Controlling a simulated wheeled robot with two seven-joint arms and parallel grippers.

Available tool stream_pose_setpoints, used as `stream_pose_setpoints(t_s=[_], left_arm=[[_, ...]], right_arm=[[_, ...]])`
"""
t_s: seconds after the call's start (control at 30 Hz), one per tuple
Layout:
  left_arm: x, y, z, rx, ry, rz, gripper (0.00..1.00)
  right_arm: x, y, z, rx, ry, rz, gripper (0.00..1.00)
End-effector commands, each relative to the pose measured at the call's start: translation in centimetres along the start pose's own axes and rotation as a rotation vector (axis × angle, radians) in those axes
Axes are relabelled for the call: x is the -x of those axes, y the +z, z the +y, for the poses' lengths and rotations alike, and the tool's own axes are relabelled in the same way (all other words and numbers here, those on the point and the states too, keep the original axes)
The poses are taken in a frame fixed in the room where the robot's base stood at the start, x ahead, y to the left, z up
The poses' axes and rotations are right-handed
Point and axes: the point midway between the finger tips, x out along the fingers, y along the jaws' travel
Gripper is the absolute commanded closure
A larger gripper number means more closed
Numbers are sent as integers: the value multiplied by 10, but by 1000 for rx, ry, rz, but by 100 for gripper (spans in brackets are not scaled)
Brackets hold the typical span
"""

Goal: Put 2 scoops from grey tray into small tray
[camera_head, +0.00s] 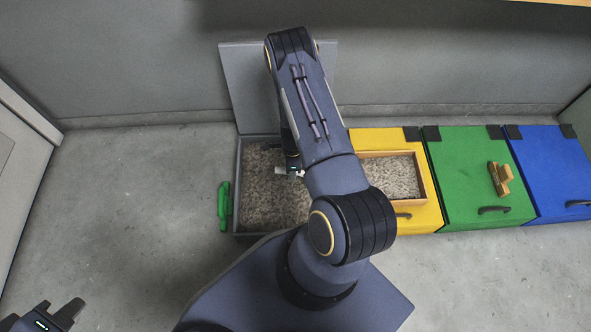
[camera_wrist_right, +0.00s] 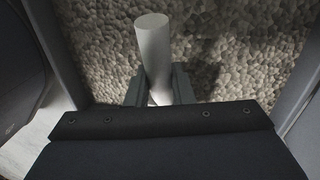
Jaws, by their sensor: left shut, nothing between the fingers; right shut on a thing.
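The grey tray (camera_head: 238,200) is an open grey bin with its lid raised against the wall, filled with pale granules. My right gripper (camera_wrist_right: 156,88) is shut on a white cylindrical handle (camera_wrist_right: 153,45), seen over the granules. In the head view the right arm hides most of this gripper, and a small white part (camera_head: 283,171) shows beside it. The handle's lower end is hidden. My left gripper (camera_head: 62,312) is shut and empty at the bottom left.
The yellow box (camera_head: 375,139), a green box (camera_head: 462,165) and a blue box (camera_head: 555,165) stand in a row to the right. A wooden block-like piece (camera_head: 500,179) lies on the green box. A green object (camera_head: 223,205) is beside the grey tray. The left floor is clear.

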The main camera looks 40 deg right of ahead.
Motion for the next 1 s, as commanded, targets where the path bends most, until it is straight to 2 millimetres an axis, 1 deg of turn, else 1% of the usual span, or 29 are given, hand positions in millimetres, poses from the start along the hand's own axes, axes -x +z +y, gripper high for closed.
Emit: stream_pose_setpoints(t_s=[0.03,0.23,0.8,1.0], left_arm=[[4,-2,2,0,0,0,100],[10,-5,5,0,0,0,100],[27,-14,12,0,0,0,100],[30,-15,14,0,0,0,100]], right_arm=[[5,2,1,1,0,5,100],[16,8,2,-2,0,28,100],[46,22,7,-14,3,96,100],[53,25,8,-18,4,114,100]])
